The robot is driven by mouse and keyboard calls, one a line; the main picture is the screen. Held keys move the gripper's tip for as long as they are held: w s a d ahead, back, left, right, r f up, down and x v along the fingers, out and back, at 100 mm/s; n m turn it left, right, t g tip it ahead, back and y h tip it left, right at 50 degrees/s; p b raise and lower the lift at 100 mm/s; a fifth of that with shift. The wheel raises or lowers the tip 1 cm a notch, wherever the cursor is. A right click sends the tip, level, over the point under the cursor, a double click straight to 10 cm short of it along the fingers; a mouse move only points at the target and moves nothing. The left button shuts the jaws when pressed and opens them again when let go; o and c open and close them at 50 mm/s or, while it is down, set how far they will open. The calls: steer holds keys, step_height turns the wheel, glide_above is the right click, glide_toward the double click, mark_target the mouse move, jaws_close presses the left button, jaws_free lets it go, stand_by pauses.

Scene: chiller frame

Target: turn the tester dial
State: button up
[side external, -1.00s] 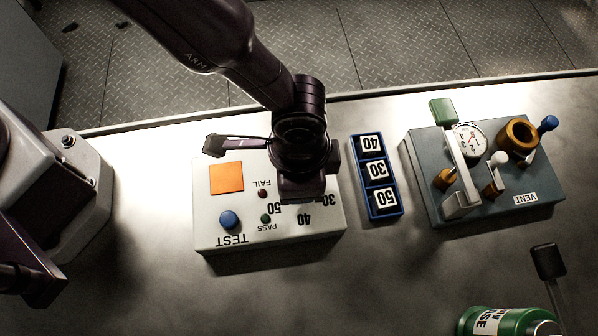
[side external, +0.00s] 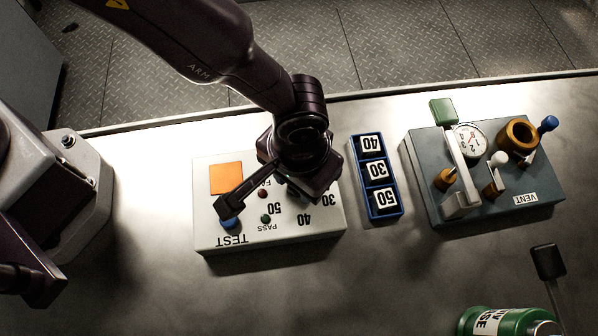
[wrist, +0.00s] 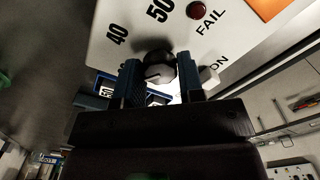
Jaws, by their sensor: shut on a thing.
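The tester is a white box (side external: 325,226) with printed numbers, an orange square and a blue TEST button, partly covered by my wrist in the side view. Its dial (wrist: 155,62) is a round dark knob with a pale mark, seen in the wrist view and hidden under my wrist in the side view. My gripper (wrist: 160,78) is over the tester face, its two blue fingers shut on the dial from both sides. The numbers 40 and 50 and the FAIL light (wrist: 196,10) show beside it. Which number the dial points to is not clear.
A blue tray (side external: 400,190) with blocks marked 40, 30 and 50 stands just right of the tester. Further right is a grey vent unit (side external: 520,187) with levers and a gauge. A green cylinder (side external: 507,322) lies at the front right. The front middle bench is clear.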

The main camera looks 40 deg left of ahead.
steer(key=shift+n, duration=0.4)
steer(key=o, duration=0.9)
step_height(320, 180, up, 13)
steer(key=shift+f, duration=0.1)
stand_by(0.5)
